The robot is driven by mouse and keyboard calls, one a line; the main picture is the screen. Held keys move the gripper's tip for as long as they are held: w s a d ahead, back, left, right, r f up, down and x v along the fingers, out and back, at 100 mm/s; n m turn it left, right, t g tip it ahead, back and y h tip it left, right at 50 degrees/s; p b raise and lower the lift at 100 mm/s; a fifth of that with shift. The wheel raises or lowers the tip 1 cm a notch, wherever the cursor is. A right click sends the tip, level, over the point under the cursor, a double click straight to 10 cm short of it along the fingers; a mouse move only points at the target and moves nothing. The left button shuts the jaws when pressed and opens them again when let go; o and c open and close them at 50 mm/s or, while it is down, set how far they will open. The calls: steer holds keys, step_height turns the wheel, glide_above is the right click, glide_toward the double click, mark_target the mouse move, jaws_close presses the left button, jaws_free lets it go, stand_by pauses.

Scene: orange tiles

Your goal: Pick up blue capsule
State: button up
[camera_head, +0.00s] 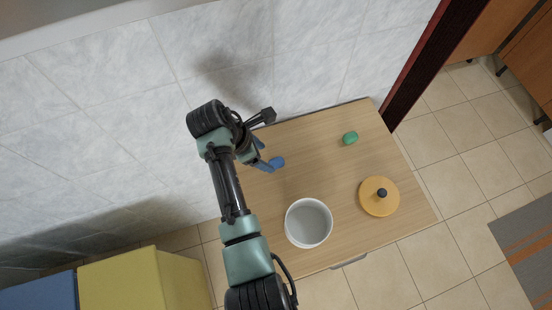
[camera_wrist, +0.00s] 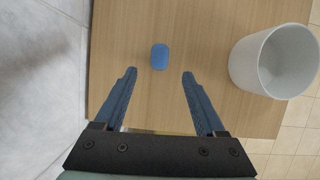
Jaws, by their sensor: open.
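The blue capsule (camera_wrist: 159,57) lies on the wooden table, a short way beyond my fingertips and roughly centred between them in the wrist view. It also shows in the head view (camera_head: 277,162), close to my fingers. My gripper (camera_wrist: 160,73) is open and empty, with its two blue fingers spread on either side of the capsule's line. In the head view my gripper (camera_head: 262,165) is over the table's left part, partly hidden by my own arm. How high the fingertips are above the table is hard to tell.
A white pot (camera_head: 308,223) stands at the table's front, right of the capsule in the wrist view. A yellow lid with a dark knob (camera_head: 379,197) and a green object (camera_head: 350,138) lie on the right of the wooden table (camera_head: 318,165). A tiled wall (camera_head: 120,120) runs behind.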

mark_target(276, 162)
steer(key=shift+x, duration=3.3)
steer(key=shift+w+d+r, duration=0.1)
steer(key=shift+d+r, duration=0.05)
steer(key=shift+c, duration=0.3)
jaws_close()
